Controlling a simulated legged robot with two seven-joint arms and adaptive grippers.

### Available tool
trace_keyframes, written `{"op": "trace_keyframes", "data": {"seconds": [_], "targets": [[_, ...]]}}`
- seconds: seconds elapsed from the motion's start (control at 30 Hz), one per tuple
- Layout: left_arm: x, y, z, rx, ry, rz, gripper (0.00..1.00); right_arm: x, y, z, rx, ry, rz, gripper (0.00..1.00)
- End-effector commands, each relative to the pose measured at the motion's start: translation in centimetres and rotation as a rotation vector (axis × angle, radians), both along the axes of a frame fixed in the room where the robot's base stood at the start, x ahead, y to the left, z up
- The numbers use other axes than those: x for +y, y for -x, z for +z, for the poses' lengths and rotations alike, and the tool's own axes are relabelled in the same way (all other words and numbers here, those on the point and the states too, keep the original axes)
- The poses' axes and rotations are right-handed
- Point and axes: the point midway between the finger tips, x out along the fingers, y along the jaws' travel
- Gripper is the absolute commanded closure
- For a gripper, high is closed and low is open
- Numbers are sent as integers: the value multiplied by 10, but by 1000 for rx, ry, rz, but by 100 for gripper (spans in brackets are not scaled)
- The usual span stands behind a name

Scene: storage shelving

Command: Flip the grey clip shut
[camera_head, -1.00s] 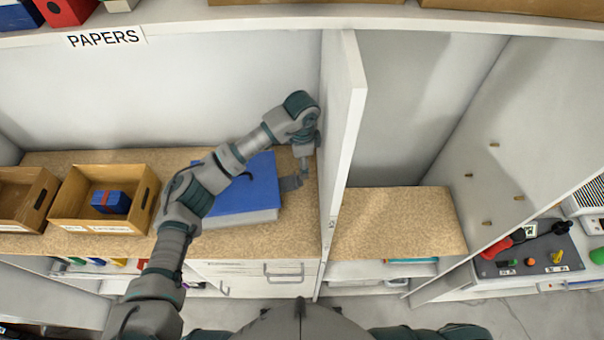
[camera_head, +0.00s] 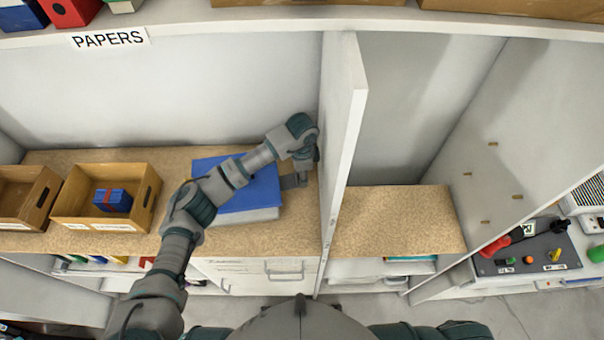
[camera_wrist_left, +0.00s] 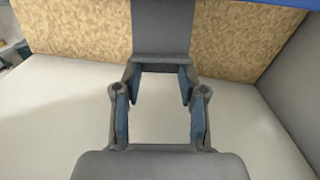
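A blue binder (camera_head: 247,190) lies flat on the shelf board. A grey clip (camera_head: 292,181) sticks out from its right side toward the white divider. In the left wrist view the clip (camera_wrist_left: 162,35) is a flat grey plate, coming down from the blue edge at the top and lying over the speckled board. My left gripper (camera_head: 307,165) is just above the clip's outer end, close to the divider. In the left wrist view its fingers (camera_wrist_left: 161,88) are apart with nothing between them. The plate's end is just beyond the fingertips; I cannot tell whether they touch. My right gripper is out of view.
The white divider (camera_head: 342,130) stands close to the right of my left gripper. A wooden box (camera_head: 140,205) with a blue block (camera_head: 112,199) stands left of the binder. The board right of the divider (camera_head: 395,220) is bare.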

Motion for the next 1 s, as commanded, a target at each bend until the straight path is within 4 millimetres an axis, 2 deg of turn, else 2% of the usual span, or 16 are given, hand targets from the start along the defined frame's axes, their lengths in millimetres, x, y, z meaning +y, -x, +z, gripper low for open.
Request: {"op": "trace_keyframes", "data": {"seconds": [0.27, 0.6, 0.97, 1.0], "targets": [[6, -1, 3, -7, 50, 3, 100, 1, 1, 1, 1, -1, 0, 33], [28, 3, 23, -57, 446, 4, 100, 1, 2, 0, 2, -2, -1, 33], [28, 3, 26, -63, 487, 2, 100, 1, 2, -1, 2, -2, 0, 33], [28, 3, 25, -62, 486, 3, 49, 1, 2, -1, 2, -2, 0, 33]]}}
